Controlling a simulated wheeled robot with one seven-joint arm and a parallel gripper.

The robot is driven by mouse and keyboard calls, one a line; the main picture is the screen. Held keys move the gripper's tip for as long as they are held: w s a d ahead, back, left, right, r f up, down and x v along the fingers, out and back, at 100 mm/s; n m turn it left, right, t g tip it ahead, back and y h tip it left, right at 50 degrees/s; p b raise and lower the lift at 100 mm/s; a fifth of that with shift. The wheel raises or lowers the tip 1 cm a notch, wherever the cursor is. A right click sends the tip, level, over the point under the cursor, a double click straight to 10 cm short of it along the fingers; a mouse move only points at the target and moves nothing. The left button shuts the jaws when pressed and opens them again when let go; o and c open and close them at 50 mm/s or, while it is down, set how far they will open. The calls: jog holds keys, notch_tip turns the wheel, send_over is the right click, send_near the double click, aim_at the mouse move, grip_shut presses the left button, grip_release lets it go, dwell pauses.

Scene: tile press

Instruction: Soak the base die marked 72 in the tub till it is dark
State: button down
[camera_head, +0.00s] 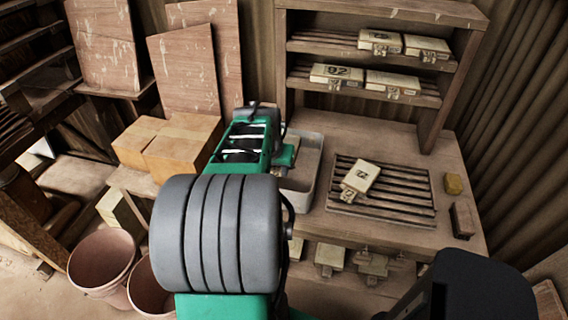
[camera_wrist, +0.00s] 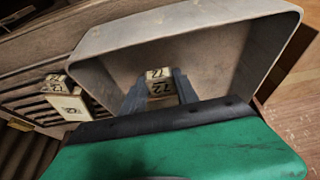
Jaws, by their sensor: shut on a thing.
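The tub (camera_head: 306,182) is a grey, open box on the bench, partly hidden by my arm in the head view. In the wrist view its wall (camera_wrist: 205,32) fills the upper middle. My gripper (camera_wrist: 159,90) reaches into the tub, shut on a small cream block, the base die marked 72 (camera_wrist: 159,76). Its lower parts are hidden by my gripper and wrist. I cannot tell how deep it sits or whether it is wet; its visible faces look pale. The head view hides my fingers and the held die.
A slatted rack (camera_head: 400,203) right of the tub bears another pale die (camera_head: 361,176) with a tagged piece. A yellow block (camera_head: 453,184) and a brown brush-like block (camera_head: 463,220) lie at the bench's right. Shelves (camera_head: 375,52) behind hold several dies.

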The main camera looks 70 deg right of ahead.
jog(key=shift+r+p, duration=1.5)
jog(key=shift+r, duration=1.5)
jog(key=shift+d, duration=0.1)
jog(key=shift+r+p, duration=1.1)
jog(key=shift+r, duration=0.9)
